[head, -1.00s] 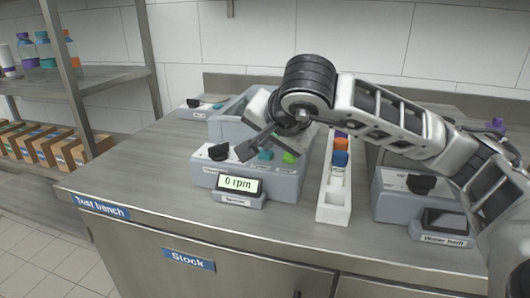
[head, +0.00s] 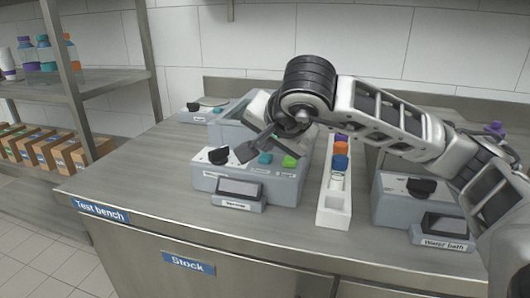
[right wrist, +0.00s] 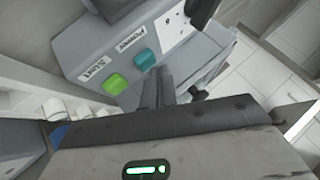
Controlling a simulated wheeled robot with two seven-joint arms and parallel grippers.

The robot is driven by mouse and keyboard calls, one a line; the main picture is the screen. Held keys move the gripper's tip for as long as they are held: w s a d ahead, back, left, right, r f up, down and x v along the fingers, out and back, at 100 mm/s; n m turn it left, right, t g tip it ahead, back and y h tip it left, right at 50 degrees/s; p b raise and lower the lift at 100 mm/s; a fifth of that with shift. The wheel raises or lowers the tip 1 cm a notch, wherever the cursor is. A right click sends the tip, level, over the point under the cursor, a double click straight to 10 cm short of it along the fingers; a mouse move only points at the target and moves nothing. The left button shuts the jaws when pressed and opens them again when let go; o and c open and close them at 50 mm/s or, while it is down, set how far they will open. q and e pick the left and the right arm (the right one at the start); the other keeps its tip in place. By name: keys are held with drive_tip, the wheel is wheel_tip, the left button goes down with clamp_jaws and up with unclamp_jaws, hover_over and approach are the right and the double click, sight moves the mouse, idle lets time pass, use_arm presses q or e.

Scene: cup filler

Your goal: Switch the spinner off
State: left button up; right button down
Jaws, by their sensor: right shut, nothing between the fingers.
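The spinner (head: 275,188) is a grey box on the test bench, with a dark, blank display (head: 237,187) at its front. Its black knob (head: 219,155) is at the left of the top panel; the knob also shows at the top of the right wrist view (right wrist: 202,10). A teal button (head: 265,158) and a green button (head: 289,161) sit to its right. My right gripper (head: 244,153) is shut and empty, its tips over the panel between the knob and the teal button. Whether the tips touch the knob is unclear. My left gripper is out of view.
A white rack (head: 334,203) with colored-cap tubes stands right of the spinner. The water bath (head: 405,208) is further right, partly under my right arm. Another device (head: 194,113) stands at the back left. The left front of the bench is clear.

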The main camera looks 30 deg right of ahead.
sight(268, 159)
drive_tip(key=shift+r, duration=0.35)
wheel_tip(268, 159, up, 6)
drive_tip(key=p, duration=0.4)
drive_tip(key=shift+f, duration=0.1)
drive_tip(key=shift+s+f, duration=0.1)
idle(0.4)
